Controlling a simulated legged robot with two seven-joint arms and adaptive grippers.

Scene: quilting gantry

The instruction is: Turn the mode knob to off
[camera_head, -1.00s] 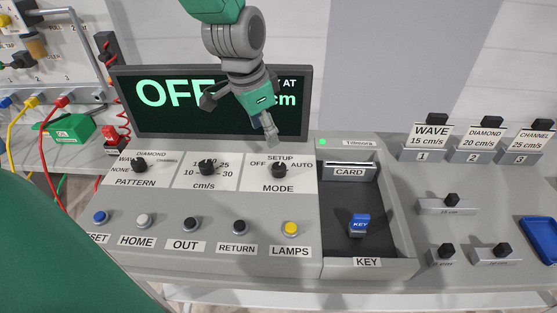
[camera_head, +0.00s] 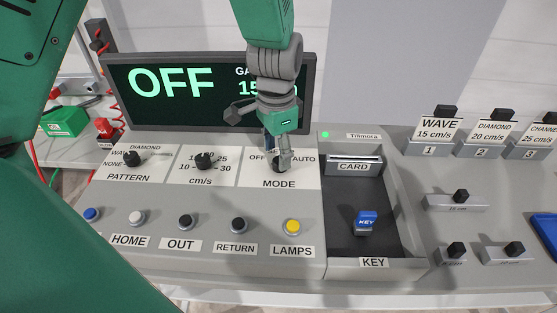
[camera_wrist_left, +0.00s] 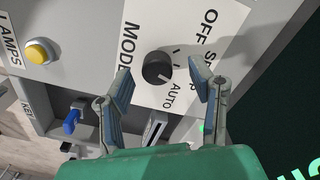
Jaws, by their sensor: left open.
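The mode knob (camera_head: 279,166) is a small black round knob on the white MODE panel, with OFF, SETUP and AUTO labels around it. It shows clearly in the left wrist view (camera_wrist_left: 157,68), where a pale mark on it seems to point toward AUTO. My left gripper (camera_head: 278,158) is over the knob and partly hides it and the SETUP label. In the left wrist view the gripper (camera_wrist_left: 161,80) is open, one finger on each side of the knob, with visible gaps; I cannot tell the height above it. My right gripper is not in view.
The speed knob (camera_head: 204,161) and pattern knob (camera_head: 131,158) stand to the left. A row of buttons, including the yellow LAMPS button (camera_head: 292,227), lies in front. The key tray (camera_head: 398,235) with a blue key (camera_head: 367,222) is to the right. The screen (camera_head: 117,95) stands behind.

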